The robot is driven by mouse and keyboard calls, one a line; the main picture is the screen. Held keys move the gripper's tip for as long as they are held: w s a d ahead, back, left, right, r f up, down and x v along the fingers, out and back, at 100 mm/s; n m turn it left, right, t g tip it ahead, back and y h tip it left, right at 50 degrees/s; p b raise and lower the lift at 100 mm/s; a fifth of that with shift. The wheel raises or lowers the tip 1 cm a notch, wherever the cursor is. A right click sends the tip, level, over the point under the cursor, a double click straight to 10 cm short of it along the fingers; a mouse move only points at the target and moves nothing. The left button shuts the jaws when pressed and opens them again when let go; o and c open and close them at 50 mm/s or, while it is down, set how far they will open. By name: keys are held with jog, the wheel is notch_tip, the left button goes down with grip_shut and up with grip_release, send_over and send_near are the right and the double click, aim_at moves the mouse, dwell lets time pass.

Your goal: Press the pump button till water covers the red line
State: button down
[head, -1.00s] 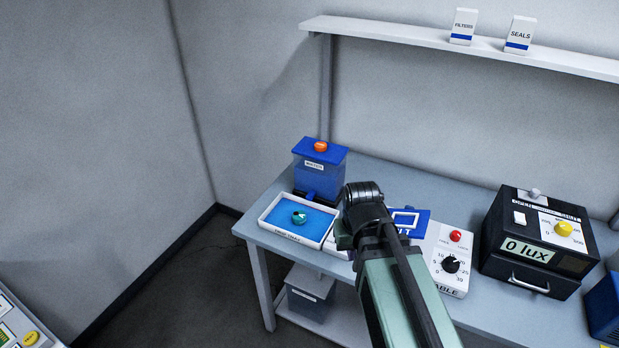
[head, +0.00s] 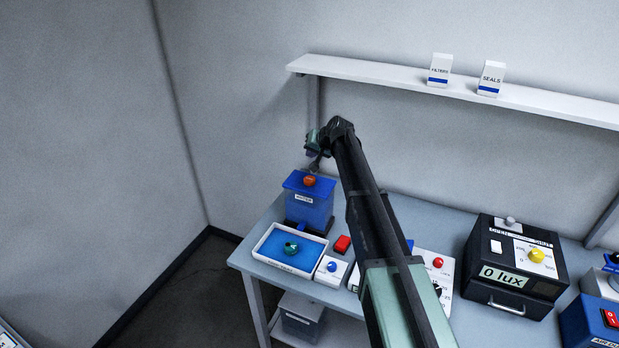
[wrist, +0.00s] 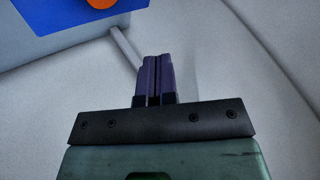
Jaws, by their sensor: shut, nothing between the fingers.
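The blue water tank (head: 308,211) stands at the left end of the bench, with an orange button (head: 309,181) on its lid. In front of it is a white-rimmed tray (head: 259,246) with a blue inside and a teal round part (head: 291,248) in it. A small white box with a blue button (head: 332,267) sits right of the tray. My gripper (head: 316,166) is just above and behind the orange button, apart from it. In the wrist view its purple fingers (wrist: 153,75) are together and empty, with the orange button (wrist: 101,3) ahead to the left. I cannot make out a red line.
A white dial panel with a red button (head: 438,262) and a black lux box (head: 515,268) stand farther right. A shelf (head: 380,75) runs above along the wall.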

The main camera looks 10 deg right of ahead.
aim_at(311, 179)
jog(key=shift+w+r+t, duration=0.3)
jog(key=shift+w+r, duration=0.05)
jog(key=shift+w, duration=0.15)
notch_tip(311, 179, down, 9)
jog(key=b, duration=0.8)
jog(key=shift+b, duration=0.4)
dwell(1.1)
jog(key=shift+f+b, duration=0.35)
jog(key=shift+b, duration=0.05)
jog(key=shift+f+b, duration=0.7)
dwell(0.7)
jog(key=shift+r+p, duration=1.1)
